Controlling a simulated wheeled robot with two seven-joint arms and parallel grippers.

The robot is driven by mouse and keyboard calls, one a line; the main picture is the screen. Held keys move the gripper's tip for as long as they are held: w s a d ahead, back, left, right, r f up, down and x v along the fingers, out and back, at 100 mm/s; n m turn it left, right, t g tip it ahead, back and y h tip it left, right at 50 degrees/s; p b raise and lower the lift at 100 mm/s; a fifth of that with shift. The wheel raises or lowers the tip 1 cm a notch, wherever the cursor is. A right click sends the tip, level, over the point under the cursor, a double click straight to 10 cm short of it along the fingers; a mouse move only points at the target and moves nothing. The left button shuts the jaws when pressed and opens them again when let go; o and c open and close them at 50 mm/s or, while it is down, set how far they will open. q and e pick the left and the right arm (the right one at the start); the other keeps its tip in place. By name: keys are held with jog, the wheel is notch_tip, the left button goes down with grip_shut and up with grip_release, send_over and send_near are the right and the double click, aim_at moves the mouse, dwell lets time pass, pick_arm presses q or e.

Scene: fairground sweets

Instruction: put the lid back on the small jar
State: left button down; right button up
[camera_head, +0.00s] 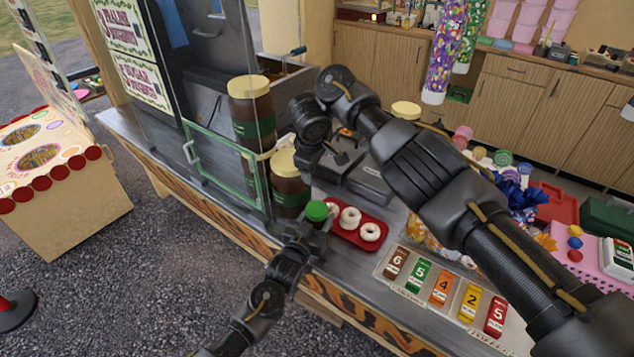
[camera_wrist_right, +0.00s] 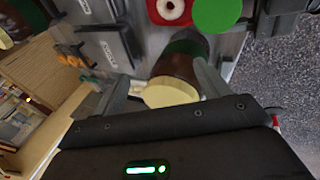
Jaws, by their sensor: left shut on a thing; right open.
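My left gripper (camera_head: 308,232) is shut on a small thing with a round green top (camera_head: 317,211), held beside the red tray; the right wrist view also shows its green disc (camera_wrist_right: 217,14). I cannot tell whether it is a loose lid or a capped small jar. A brown jar (camera_head: 290,192) with a green label and cream lid (camera_head: 283,162) stands on the counter behind it. My right gripper (camera_head: 318,152) is open close to this jar. In the right wrist view a brown jar with a cream lid (camera_wrist_right: 172,93) shows between the open fingers; I cannot tell whether they touch it.
A taller brown jar (camera_head: 252,115) with a cream lid stands behind, near the glass panel (camera_head: 190,110). A red tray (camera_head: 378,243) of white ring doughnuts lies right of my left gripper. Numbered coloured labels (camera_head: 441,289) line the counter's front right. Grey boxes (camera_head: 340,165) stand behind the tray.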

aim_at(317, 208)
jog(key=s+n+g, duration=0.1)
jog(key=n, duration=0.4)
jog(key=s+n+g, duration=0.1)
jog(key=n, duration=0.4)
jog(key=s+d+f+n+g, duration=0.1)
jog(key=n, duration=0.4)
jog(key=shift+s, duration=0.2)
jog(key=n, duration=0.2)
jog(key=s+n+g, duration=0.1)
jog(key=n, duration=0.1)
jog(key=s+n, duration=0.1)
jog(key=n, duration=0.1)
jog(key=shift+s+a+f+g+y, duration=0.15)
jog(key=shift+a+f+g+y, duration=0.15)
jog(key=shift+a+g, duration=0.1)
jog(key=shift+d+f, duration=0.1)
jog(key=shift+f, duration=0.05)
jog(key=shift+f, duration=3.9)
